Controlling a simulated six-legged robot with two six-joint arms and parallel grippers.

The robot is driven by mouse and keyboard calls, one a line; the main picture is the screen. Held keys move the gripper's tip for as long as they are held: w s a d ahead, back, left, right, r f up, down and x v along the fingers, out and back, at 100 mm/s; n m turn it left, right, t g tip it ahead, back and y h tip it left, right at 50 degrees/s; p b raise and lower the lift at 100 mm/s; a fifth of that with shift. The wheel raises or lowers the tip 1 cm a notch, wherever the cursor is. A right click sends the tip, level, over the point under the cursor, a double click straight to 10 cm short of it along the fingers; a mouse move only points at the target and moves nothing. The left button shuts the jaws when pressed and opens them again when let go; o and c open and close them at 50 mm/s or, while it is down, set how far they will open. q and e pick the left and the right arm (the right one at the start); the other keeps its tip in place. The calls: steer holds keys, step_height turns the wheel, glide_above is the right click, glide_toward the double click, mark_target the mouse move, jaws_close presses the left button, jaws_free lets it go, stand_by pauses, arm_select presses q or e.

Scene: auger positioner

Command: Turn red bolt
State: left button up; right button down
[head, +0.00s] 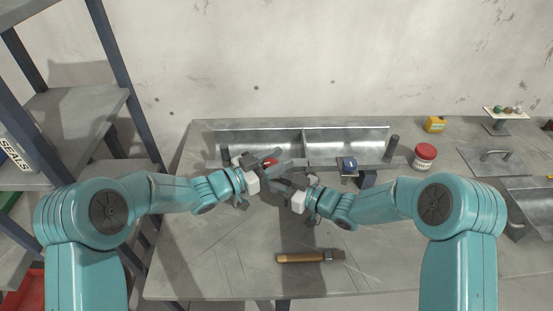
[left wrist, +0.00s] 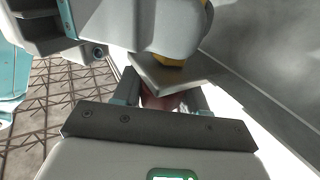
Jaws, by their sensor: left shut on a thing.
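The red bolt (head: 270,162) shows as a small red piece at the front edge of the metal trough, near the middle of the table. My left gripper (head: 266,167) is at it, with its fingers shut on the red bolt. In the left wrist view the red bolt (left wrist: 172,101) sits between the two fingers, partly hidden by the gripper and a grey plate. My right gripper (head: 283,186) is close in front of the left one, to its lower right. Its fingers are dark and small, and I cannot tell whether they are open.
A metal trough (head: 345,143) runs along the back of the table (head: 220,255). A blue-topped part (head: 348,165) and a red jar (head: 424,157) stand to the right. Shelving (head: 75,110) stands at left. The front left tabletop is clear.

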arm_select(q)
steer(key=shift+s+d+r+m+g+h, duration=0.15)
steer(key=shift+m+g+h, duration=0.4)
steer(key=shift+m+g, duration=0.55)
steer(key=shift+s+d+m+g+h, duration=0.15)
steer(key=shift+m+g+h, duration=0.5)
steer(key=shift+g, duration=0.85)
steer(key=shift+a, duration=0.1)
steer(key=o, duration=1)
step_height(320, 180, up, 10)
steer(key=shift+f, duration=0.1)
